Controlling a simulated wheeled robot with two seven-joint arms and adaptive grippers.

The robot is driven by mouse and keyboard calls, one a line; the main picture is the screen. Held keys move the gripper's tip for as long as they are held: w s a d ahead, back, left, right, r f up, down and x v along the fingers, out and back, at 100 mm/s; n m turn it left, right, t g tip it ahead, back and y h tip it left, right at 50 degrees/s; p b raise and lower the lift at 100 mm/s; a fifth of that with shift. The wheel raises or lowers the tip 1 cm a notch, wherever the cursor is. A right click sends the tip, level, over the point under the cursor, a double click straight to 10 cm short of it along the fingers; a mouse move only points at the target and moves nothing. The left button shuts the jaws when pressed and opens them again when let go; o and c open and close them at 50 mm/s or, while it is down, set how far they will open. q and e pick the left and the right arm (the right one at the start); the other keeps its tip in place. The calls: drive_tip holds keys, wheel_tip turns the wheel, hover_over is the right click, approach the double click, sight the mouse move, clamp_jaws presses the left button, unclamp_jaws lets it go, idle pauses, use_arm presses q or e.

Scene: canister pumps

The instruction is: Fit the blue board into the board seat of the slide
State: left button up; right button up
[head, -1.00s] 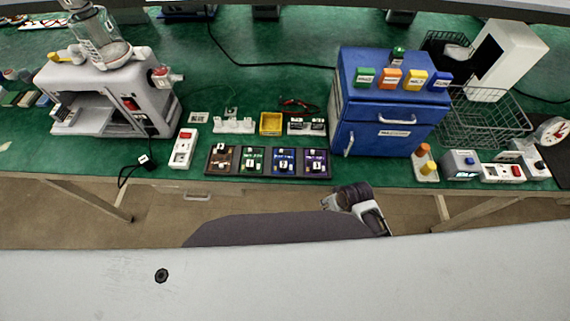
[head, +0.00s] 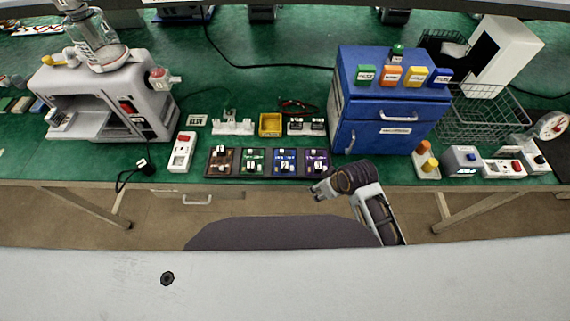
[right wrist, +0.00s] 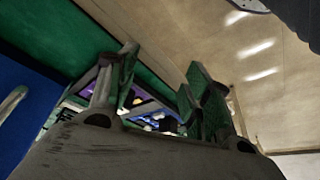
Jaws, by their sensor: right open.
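The blue board (head: 284,162), marked 2, sits in a dark tray (head: 331,173) near the table's front edge, between a green and a purple board. My right gripper (head: 318,191) is in front of the table edge, below and right of the tray, and holds nothing. In the right wrist view its fingers (right wrist: 160,88) are apart, with part of the boards in the tray (right wrist: 150,112) showing beyond them. A grey machine (head: 152,98) stands at the left with a flat slide-like shelf (head: 88,124) at its front; a board seat cannot be made out. My left gripper is out of view.
A blue cabinet (head: 377,120) stands right of the tray. A white switch box (head: 182,152) with a red button is on its left.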

drive_tip(key=w+a+r+n, duration=0.1)
drive_tip(key=a+n, duration=0.1)
drive_tip(key=a, duration=0.1)
drive_tip(key=w+a+r+n+y, duration=0.1)
drive_tip(key=a+r+n, duration=0.1)
drive_tip(key=a, duration=0.1)
drive_tip(key=w+a+r+n, duration=0.1)
drive_tip(key=w+a+n, duration=0.1)
drive_tip(key=a, duration=0.1)
drive_tip(key=shift+r+y, duration=0.35)
drive_tip(key=shift+y, duration=0.05)
drive_tip(key=w+a+r+n+g, duration=0.1)
drive_tip(key=a+r+n+g, duration=0.1)
drive_tip(key=a+r+n, duration=0.5)
wheel_tip(320, 180, up, 2)
drive_tip(key=n+g+h+b, duration=0.15)
drive_tip(key=n+h, duration=0.25)
drive_tip(key=n, duration=1.2)
hover_over(283, 166)
drive_tip(key=shift+r, duration=0.1)
drive_tip(key=shift+f+p, duration=0.35)
drive_tip(key=shift+f, duration=3.95)
drive_tip(key=shift+f, duration=0.1)
